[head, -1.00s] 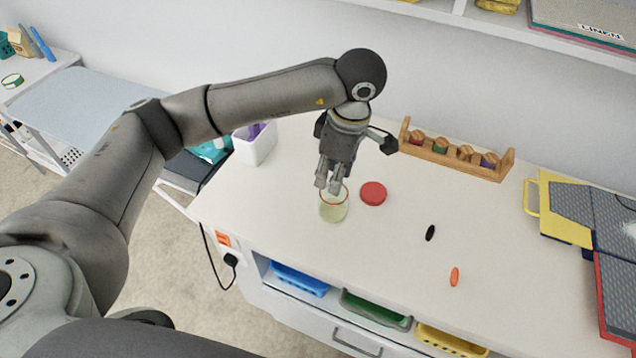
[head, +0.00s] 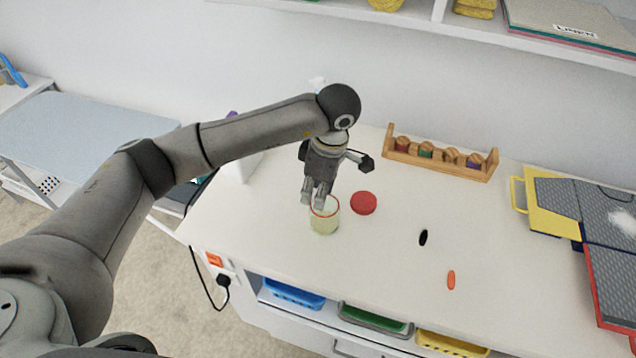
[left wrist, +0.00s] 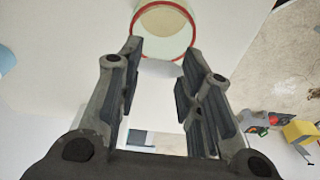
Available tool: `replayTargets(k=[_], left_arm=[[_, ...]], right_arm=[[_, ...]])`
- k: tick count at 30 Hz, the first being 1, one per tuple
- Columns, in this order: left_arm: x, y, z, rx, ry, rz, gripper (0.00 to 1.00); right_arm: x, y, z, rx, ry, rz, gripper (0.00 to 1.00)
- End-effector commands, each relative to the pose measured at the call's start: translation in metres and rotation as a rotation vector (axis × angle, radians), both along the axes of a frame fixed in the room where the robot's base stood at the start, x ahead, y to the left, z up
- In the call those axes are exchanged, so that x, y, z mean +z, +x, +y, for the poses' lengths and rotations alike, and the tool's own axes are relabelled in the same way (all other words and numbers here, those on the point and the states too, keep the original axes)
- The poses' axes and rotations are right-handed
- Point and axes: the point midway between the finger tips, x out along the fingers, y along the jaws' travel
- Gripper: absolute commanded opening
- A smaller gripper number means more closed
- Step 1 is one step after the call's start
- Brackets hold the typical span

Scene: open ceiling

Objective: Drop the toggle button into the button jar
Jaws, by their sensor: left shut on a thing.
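The button jar (head: 324,224) is a clear, pale green glass with a red rim. It stands upright and open on the white table. Its red rim also shows at the top of the left wrist view (left wrist: 195,28). My left gripper (head: 313,205) points down at the jar's rim, at its upper left in the head view. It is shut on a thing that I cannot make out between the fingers. A black oval piece (head: 423,237) and an orange oval piece (head: 451,280) lie on the table to the right. I cannot tell whether either is the toggle button. My right gripper is out of view.
A red round disc (head: 363,203) lies just right of the jar. A wooden rack (head: 440,164) stands at the back. Yellow and grey panels (head: 545,205) lie at the right. The white table (head: 385,265) is clear in front of the jar.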

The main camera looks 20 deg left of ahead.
Motion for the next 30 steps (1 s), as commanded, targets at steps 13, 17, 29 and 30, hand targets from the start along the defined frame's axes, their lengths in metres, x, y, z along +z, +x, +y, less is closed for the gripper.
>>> replayTargets(k=[13, 17, 29, 30], left_arm=[[0.000, 0.000, 0.000, 0.000, 0.000, 0.000, 0.59], [0.000, 0.000, 0.000, 0.000, 0.000, 0.000, 0.59], [0.032, 0.001, -0.005, -0.002, -0.001, -0.006, 0.59], [0.041, 0.001, -0.007, -0.002, -0.002, -0.006, 0.59]], right_arm=[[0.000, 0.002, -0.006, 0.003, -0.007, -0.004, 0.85], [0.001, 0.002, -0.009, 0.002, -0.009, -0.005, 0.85], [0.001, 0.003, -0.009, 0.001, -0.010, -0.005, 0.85], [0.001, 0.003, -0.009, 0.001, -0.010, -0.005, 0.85]])
